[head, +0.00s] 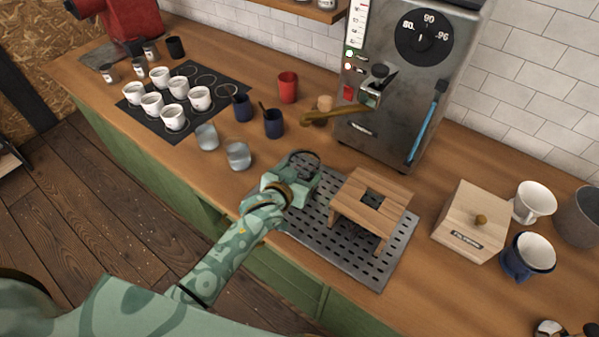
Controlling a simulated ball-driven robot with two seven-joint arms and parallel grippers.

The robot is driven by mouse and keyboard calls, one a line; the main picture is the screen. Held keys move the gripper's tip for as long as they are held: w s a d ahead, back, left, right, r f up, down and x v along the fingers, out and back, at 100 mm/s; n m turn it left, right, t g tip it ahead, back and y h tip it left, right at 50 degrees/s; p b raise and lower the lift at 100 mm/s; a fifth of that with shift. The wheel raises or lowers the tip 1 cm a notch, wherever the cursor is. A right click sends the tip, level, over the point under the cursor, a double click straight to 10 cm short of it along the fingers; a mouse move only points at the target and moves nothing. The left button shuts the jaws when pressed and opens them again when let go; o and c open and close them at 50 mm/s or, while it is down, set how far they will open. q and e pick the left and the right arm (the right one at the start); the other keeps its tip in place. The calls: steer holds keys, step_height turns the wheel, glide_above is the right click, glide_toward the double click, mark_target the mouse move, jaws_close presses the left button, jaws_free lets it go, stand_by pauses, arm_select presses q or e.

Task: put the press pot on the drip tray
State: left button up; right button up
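The press pot (304,156) shows mostly as a dark round rim with a greyish inside, at my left gripper's tip. My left gripper (297,172) is green, reaches in from the lower left, and appears shut on the pot; the fingers hide much of its body. The drip tray (393,262) is a grey slotted metal plate on the counter. The pot is over or beside the tray's far left end; I cannot tell whether it touches the tray. My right gripper is not in view.
A wooden stand (371,202) occupies the tray's right part. The steel machine (392,123) stands behind. Glass cups (238,156) and dark blue cups (273,124) are close left of the gripper. A wooden box (472,222) and mugs (527,257) are at right.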

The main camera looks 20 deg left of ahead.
arm_select(q)
steer(key=o, duration=0.3)
steer(key=shift+o, duration=0.2)
steer(key=p+v, duration=0.2)
steer(key=v, duration=1)
steer(key=shift+r, duration=0.2)
